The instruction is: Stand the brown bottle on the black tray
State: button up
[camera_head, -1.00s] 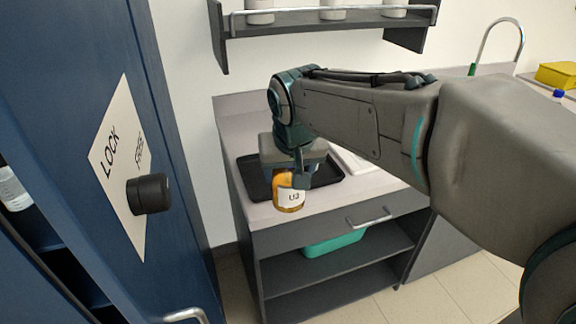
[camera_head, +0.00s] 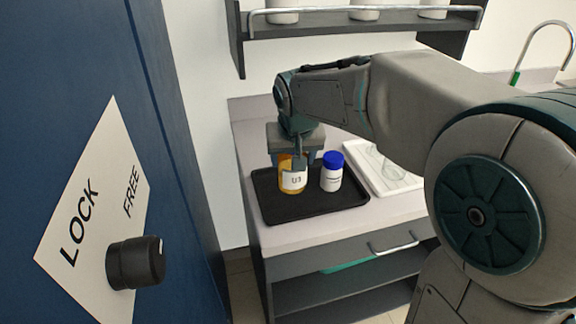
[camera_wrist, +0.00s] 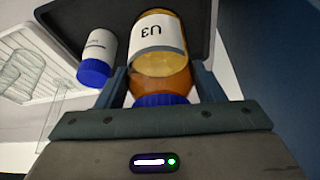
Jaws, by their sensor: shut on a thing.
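The brown bottle (camera_head: 292,182) is amber with a white label reading U3. It is upright in my gripper (camera_head: 300,161), which is shut around it near the top. In the wrist view the bottle (camera_wrist: 160,70) sits between both fingers (camera_wrist: 162,88), its blue cap towards the palm. The black tray (camera_head: 308,208) lies on the counter, and the bottle is over its left part. I cannot tell whether the bottle's base touches the tray.
A white bottle with a blue cap (camera_head: 331,173) stands on the tray just right of the brown one. A white rack with glassware (camera_head: 385,170) lies right of the tray. A blue cabinet door with a black knob (camera_head: 135,262) fills the left.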

jog(key=shift+w+a+r+p+x, duration=0.1)
jog(key=shift+w+a+x, duration=0.1)
jog(key=shift+x, duration=1.05)
jog(key=shift+w+a+r+p+x, duration=0.1)
jog(key=shift+w+a+p+x, duration=0.1)
jog(key=shift+x, duration=1.1)
jog(key=shift+w+a+r+p+x, duration=0.15)
jog(key=shift+w+x, duration=0.1)
jog(key=shift+x, duration=1)
jog(key=shift+f, duration=0.15)
jog(key=shift+f+b, duration=0.15)
jog(key=shift+b, duration=0.15)
jog(key=o, duration=1.2)
jog(key=shift+o, duration=0.2)
